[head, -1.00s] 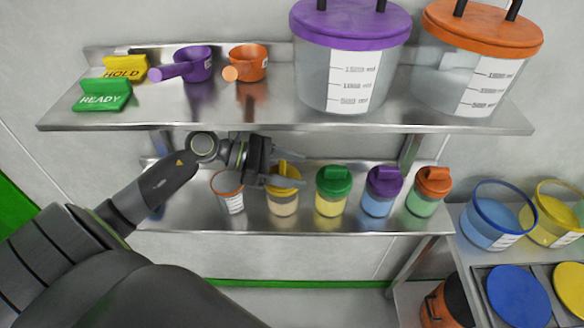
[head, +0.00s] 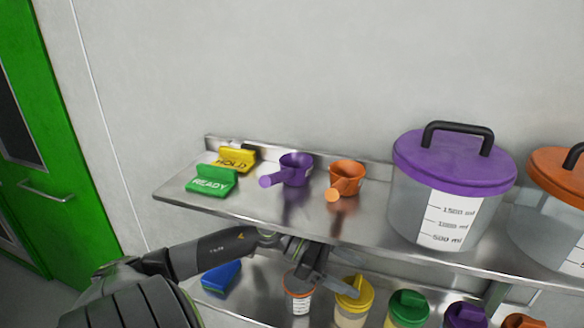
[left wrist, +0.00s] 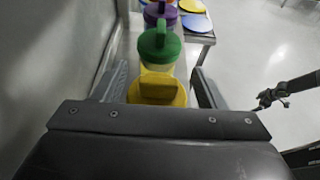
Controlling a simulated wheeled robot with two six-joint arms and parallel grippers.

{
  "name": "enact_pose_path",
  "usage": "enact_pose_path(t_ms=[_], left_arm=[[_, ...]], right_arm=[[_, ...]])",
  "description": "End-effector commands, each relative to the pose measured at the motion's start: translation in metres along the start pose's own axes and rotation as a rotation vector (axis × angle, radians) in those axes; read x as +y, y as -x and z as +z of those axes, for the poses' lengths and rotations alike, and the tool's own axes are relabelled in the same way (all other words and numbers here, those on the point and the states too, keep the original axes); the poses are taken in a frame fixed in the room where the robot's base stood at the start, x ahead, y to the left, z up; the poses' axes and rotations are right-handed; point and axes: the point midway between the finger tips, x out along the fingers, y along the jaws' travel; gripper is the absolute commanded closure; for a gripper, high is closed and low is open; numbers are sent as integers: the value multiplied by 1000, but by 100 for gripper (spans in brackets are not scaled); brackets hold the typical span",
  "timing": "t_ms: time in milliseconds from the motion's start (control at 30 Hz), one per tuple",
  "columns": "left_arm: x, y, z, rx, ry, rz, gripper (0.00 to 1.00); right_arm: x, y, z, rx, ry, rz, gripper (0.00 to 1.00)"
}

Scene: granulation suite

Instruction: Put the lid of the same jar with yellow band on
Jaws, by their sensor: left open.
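A yellow lid (head: 355,292) with a raised grip sits on a clear jar (head: 350,320) on the lower shelf; whether the jar has a yellow band cannot be told. My left gripper (head: 328,276) is open beside this lid. In the left wrist view the yellow lid (left wrist: 157,90) shows between the two spread fingers of my left gripper (left wrist: 160,88), with nothing clamped. An open jar with an orange rim (head: 298,290) stands to the left, without a lid. What seems to be my right gripper (left wrist: 271,96) shows small at the right of the wrist view.
Jars with green (head: 408,305) and purple (head: 466,315) lids stand to the right in the row. A blue object (head: 221,278) lies at the left. The upper shelf (head: 240,205) overhangs, with signs, scoops and a large purple-lidded container (head: 450,190).

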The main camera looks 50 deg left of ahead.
Motion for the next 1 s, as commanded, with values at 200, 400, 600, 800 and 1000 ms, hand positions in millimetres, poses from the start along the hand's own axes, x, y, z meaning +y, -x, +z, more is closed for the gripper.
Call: enact_pose_path(t_ms=[200,400,600,800,1000], left_arm=[[0,35,-8,7,3,1,35],[0,69,-17,5,6,4,35],[0,100,-28,3,6,3,35],[0,118,-37,1,2,2,35],[0,121,-39,-1,-1,1,35]], right_arm=[[0,12,-1,0,-1,-1,9],[1,33,-3,-1,-1,-3,9],[2,53,-6,-1,-1,-3,9],[3,61,-6,-1,-1,-3,9],[3,61,-6,-1,-1,-3,9]])
